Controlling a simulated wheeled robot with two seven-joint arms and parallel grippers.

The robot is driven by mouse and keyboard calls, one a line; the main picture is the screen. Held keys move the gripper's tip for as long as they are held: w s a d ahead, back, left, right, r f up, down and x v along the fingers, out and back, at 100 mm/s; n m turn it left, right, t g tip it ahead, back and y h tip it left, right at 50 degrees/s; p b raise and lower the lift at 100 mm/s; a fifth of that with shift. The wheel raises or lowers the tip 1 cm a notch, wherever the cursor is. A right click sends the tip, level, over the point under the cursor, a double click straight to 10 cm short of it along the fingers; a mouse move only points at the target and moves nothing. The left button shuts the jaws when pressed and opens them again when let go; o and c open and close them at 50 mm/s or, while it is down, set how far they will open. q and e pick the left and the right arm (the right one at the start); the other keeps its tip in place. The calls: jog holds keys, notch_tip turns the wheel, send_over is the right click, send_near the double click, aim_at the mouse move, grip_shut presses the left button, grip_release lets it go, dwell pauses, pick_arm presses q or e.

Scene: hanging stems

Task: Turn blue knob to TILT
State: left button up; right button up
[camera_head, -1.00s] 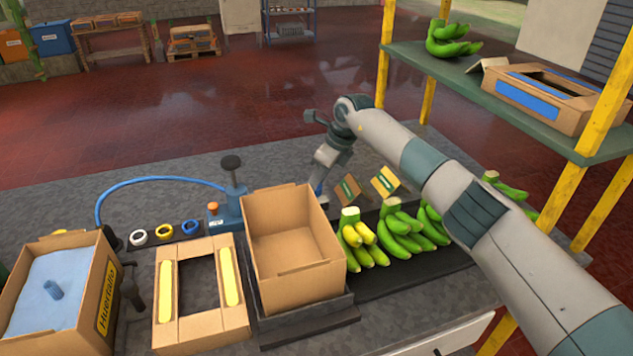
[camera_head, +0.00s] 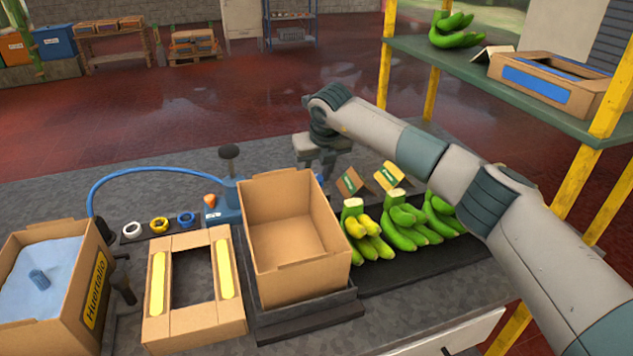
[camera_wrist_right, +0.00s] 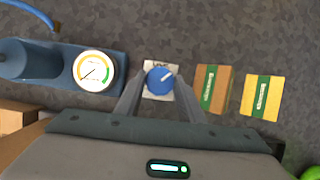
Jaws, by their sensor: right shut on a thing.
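The blue knob (camera_wrist_right: 160,80) sits on a small pale plate (camera_wrist_right: 151,66) in the right wrist view. Its white pointer line slants up and to the right. Lettering on the plate is too small and partly covered to read. My right gripper (camera_wrist_right: 160,84) has one finger on each side of the knob and is shut on it. My left gripper is not in view.
A blue pump with a round gauge (camera_wrist_right: 95,70) stands left of the knob. Brown (camera_wrist_right: 213,88) and yellow (camera_wrist_right: 261,97) cards stand to its right. The tall open carton (camera_head: 292,232) is in front, with bananas (camera_head: 403,228) beside it. A shelf (camera_head: 465,65) rises at right.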

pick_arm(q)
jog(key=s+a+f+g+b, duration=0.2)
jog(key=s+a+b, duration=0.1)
pick_arm(e)
jog(key=m+h, duration=0.1)
jog(key=m, duration=0.2)
jog(key=shift+a+f, duration=0.15)
jog(key=m+h+b, duration=0.2)
jog(key=m+b, duration=0.1)
jog(key=m, duration=0.2)
jog(key=shift+a+m+b, duration=0.15)
jog(key=shift+m+b, duration=0.15)
jog(key=shift+b, duration=0.05)
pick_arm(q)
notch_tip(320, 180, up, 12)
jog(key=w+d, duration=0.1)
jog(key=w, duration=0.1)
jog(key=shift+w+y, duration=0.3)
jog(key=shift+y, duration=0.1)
pick_arm(e)
jog(key=shift+r+m+h, duration=0.2)
jog(key=shift+m+h, duration=0.1)
jog(key=shift+m, duration=0.1)
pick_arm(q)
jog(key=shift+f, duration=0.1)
pick_arm(e)
jog(key=o, duration=1)
jog(key=shift+o, duration=0.2)
